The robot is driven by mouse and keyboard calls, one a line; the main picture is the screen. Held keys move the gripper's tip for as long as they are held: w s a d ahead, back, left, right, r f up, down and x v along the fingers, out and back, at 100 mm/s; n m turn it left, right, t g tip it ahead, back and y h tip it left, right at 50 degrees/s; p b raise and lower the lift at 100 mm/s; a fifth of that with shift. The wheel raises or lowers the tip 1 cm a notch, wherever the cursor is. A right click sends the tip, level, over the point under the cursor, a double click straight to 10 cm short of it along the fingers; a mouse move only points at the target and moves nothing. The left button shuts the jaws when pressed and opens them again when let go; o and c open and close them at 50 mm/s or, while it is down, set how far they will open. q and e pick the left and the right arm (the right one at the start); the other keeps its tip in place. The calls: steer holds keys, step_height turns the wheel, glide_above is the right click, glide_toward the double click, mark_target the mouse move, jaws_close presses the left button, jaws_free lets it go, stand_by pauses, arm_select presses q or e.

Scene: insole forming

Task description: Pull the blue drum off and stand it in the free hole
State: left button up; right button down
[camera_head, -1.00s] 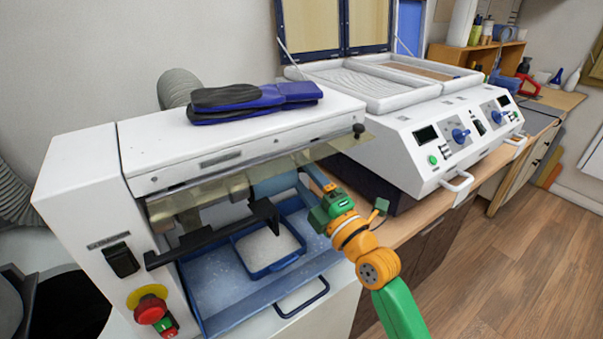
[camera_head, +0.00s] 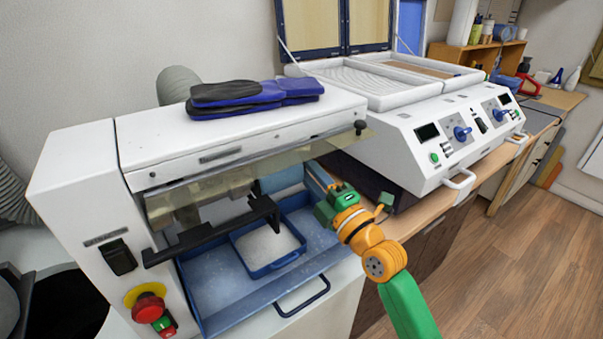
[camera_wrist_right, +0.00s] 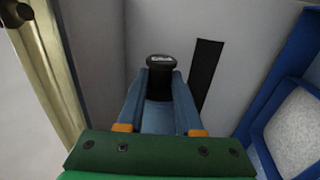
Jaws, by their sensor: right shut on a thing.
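The blue drum (camera_head: 283,181) shows only in part, as a light blue shape under the clear guard of the white machine, at its right end. My right gripper (camera_head: 318,176) reaches in from the right beside it. I cannot make out the free hole. My left gripper is not in view.
A blue tray (camera_head: 222,307) with a smaller bin (camera_head: 285,262) of pale granules lies below the guard. A black bar (camera_head: 215,236) crosses in front. Dark blue insoles (camera_head: 240,97) lie on top. A white press (camera_head: 425,170) stands to the right.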

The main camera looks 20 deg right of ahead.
steer(key=shift+w+d+b, duration=0.25)
steer(key=shift+d+b, duration=0.3)
steer(key=shift+d, duration=0.15)
steer(key=shift+w+d+b, duration=0.25)
steer(key=shift+d+b, duration=0.3)
steer(key=shift+d, duration=0.2)
steer(key=shift+w+d+b, duration=0.25)
steer(key=shift+d+b, duration=0.3)
steer(key=shift+d, duration=0.15)
steer(key=s+d+b, duration=0.1)
steer(key=s+d, duration=0.1)
steer(key=s, duration=0.5)
steer(key=s+d+b, duration=0.2)
steer(key=s+d, duration=0.1)
steer(key=s, duration=0.4)
